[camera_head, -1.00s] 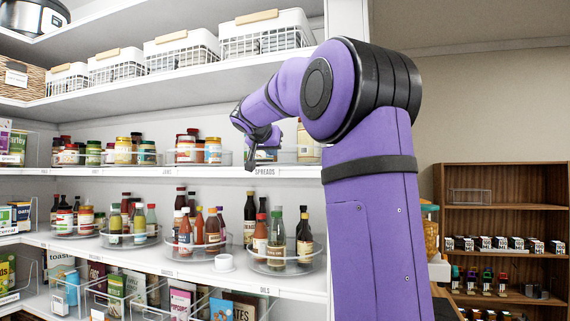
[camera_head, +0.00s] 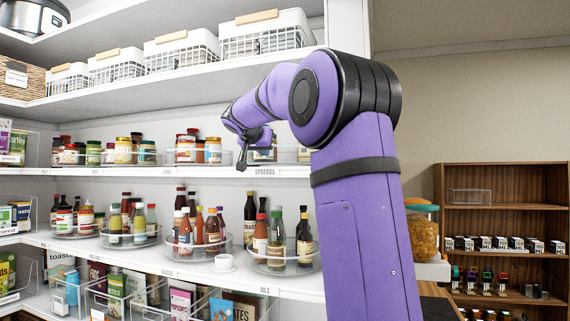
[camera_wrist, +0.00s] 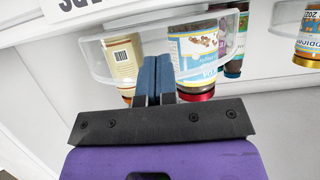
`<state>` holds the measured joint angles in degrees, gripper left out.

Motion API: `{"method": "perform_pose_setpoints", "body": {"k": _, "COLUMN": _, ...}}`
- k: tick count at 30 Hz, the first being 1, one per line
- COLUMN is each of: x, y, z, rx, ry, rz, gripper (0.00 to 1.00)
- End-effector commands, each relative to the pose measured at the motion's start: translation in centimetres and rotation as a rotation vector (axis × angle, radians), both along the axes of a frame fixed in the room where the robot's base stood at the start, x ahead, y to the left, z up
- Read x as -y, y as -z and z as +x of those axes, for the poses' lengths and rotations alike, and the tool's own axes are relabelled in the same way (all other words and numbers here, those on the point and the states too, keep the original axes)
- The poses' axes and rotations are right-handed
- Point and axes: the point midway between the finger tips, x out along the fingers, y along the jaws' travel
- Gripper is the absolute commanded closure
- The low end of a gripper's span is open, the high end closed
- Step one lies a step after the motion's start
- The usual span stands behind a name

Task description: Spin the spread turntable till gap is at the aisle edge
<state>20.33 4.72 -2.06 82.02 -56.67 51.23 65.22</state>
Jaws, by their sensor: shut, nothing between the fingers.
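The spreads turntable (camera_head: 287,155) is a clear-walled round tray on the middle shelf, above the "SPREADS" label (camera_head: 265,171), partly hidden by my arm. In the wrist view the picture is upside down; the turntable's clear wall (camera_wrist: 95,58) holds a jar with a cream barcode label (camera_wrist: 123,60), a blue-labelled jar with a red lid (camera_wrist: 198,45) and a darker jar behind (camera_wrist: 236,62). My gripper (camera_head: 241,168) is shut and empty at the turntable's left front. Its fingers (camera_wrist: 153,62) overlap the tray between the cream and blue jars; contact is unclear.
Another clear tray with jars (camera_head: 213,157) stands close to the left on the same shelf. White wire baskets (camera_head: 265,42) sit above. The shelf front (camera_head: 200,171) runs near my gripper.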

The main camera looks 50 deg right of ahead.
Motion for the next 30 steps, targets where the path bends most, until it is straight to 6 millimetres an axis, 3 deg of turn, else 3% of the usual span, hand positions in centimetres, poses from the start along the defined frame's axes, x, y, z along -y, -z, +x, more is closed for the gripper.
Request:
{"method": "perform_pose_setpoints", "body": {"k": 9, "x": 0.0, "y": 0.0, "z": 0.2, "rx": 0.0, "ry": 0.0, "rz": 0.0, "gripper": 1.0}}
{"method": "perform_pose_setpoints", "body": {"k": 30, "x": -0.2, "y": 0.0, "z": 2.8, "rx": 0.0, "ry": 0.001, "rz": 0.0, "gripper": 1.0}}
